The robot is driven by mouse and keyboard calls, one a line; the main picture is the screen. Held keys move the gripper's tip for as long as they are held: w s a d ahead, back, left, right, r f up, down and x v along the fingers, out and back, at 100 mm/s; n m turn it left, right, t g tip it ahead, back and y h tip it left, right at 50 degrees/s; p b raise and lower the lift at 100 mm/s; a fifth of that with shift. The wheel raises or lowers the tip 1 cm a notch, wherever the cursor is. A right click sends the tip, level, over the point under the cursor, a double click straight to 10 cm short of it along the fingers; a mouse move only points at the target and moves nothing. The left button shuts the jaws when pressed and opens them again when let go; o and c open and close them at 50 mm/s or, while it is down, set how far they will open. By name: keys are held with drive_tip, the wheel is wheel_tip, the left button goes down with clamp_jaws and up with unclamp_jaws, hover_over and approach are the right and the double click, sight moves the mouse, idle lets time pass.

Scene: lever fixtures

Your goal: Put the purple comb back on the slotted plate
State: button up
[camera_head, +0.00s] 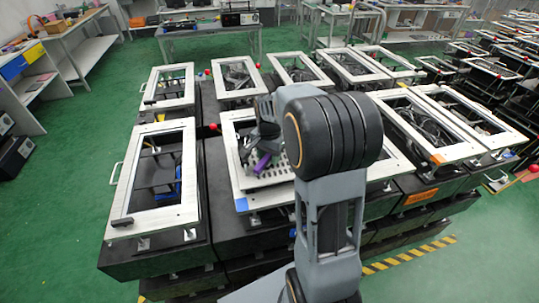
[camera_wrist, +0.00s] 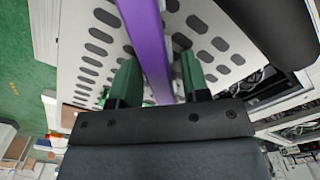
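The purple comb (camera_head: 262,162) shows as a short purple piece below my gripper, just over the slotted plate (camera_head: 276,178). In the wrist view the comb (camera_wrist: 149,38) is a long purple bar running from the top edge down between the two green fingers of my gripper (camera_wrist: 161,72). The fingers stand apart, with a gap visible on the right side of the bar, so they look open around it. The light plate with dark oval slots (camera_wrist: 88,62) lies behind the comb. The comb's far end is out of frame, and my arm hides part of the plate in the head view.
The plate lies within a white frame (camera_head: 237,187) on a dark base. Similar framed fixtures stand close by, including one at left (camera_head: 122,205) with a dark handle. Green floor (camera_head: 60,190) is free at far left. Benches stand at the back.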

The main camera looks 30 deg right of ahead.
drive_tip(key=shift+o, duration=1.1)
wheel_tip(320, 180, up, 12)
drive_tip(key=s+a+f+n+t, duration=0.2)
drive_tip(key=s+a+n, duration=0.2)
drive_tip(key=s, duration=0.4)
drive_tip(key=s+a+f+n+t, duration=0.2)
drive_tip(key=s+a+n, duration=0.3)
drive_tip(key=s+n, duration=0.2)
drive_tip(key=shift+s, duration=0.4)
